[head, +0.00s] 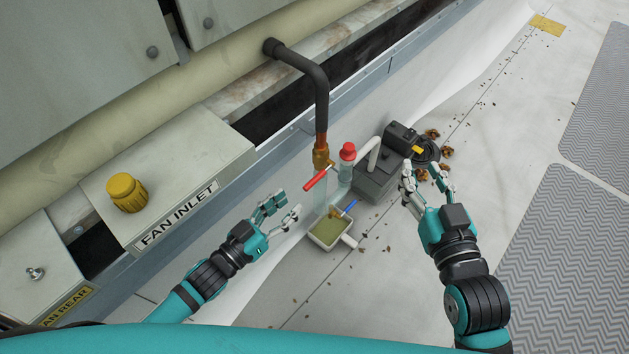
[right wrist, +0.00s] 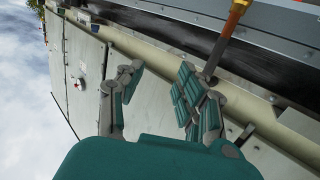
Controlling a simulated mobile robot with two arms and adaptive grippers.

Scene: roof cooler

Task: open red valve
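The red valve handle (head: 319,179) is a lever on the brass fitting (head: 321,158) at the lower end of a black pipe. My left gripper (head: 287,205) is open and empty, below and left of the red handle, apart from it. My right gripper (head: 428,178) is open and empty, right of the valve, near the grey pump box. In the right wrist view the right fingers (right wrist: 160,85) are spread with nothing between them. The pipe and brass fitting (right wrist: 238,10) show beyond them there.
A blue-handled valve (head: 349,208) sits by a tray of greenish water (head: 330,230) below the red valve. A red-capped bottle (head: 347,151) stands close beside the red handle. A grey box (head: 377,181) stands to the right. A yellow knob (head: 127,192) is on the FAN INLET panel.

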